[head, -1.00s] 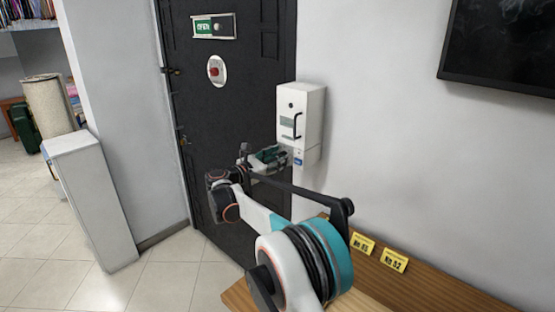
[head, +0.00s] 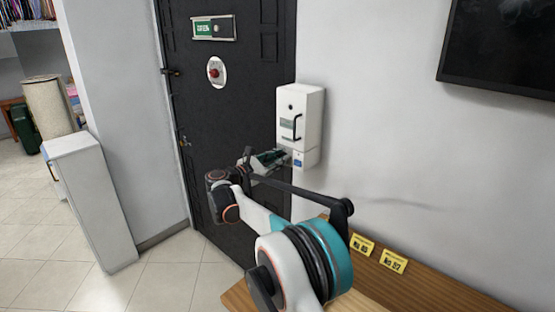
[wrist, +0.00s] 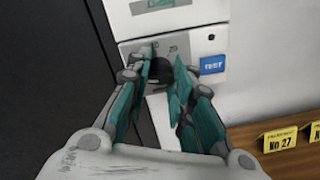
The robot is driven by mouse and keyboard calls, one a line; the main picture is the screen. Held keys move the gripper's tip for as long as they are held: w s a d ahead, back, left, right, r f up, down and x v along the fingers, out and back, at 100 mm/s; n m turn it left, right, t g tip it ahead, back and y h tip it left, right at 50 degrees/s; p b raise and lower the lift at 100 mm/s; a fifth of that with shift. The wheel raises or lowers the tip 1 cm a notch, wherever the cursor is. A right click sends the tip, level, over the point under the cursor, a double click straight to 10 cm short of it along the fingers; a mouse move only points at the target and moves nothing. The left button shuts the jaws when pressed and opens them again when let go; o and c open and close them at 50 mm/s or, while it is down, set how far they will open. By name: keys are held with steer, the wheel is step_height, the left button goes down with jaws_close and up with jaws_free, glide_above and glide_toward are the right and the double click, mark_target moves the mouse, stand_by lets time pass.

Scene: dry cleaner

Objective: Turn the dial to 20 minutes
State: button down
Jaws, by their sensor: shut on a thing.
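The white wall box (head: 300,112) hangs beside the dark door. Its lower panel (wrist: 188,36) carries the dial (wrist: 160,73), a small dark knob, mostly hidden between my fingers in the wrist view. A printed 20 shows above and right of the dial; another mark to its left is blurred. I cannot tell where the dial points. My gripper (wrist: 163,72) has its teal-padded fingers on either side of the dial, shut on it. In the head view my gripper (head: 272,160) reaches the underside area of the box, and the dial is hidden.
A blue TEST button (wrist: 212,64) sits close to the right of my fingers. The dark door (head: 240,100) is to the left. A wooden ledge with yellow number cards (head: 393,261) lies below right. A black screen (head: 500,45) hangs on the right wall.

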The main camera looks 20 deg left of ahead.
steer(key=m, duration=1.1)
steer(key=m+y+p, duration=0.1)
steer(key=m, duration=1.1)
steer(key=shift+d+y, duration=0.1)
steer(key=shift+y, duration=0.2)
steer(key=shift+m, duration=0.3)
steer(key=c, duration=1.4)
jaws_free()
steer(key=shift+s, duration=0.15)
steer(key=v, duration=1.1)
steer(key=shift+s, duration=0.4)
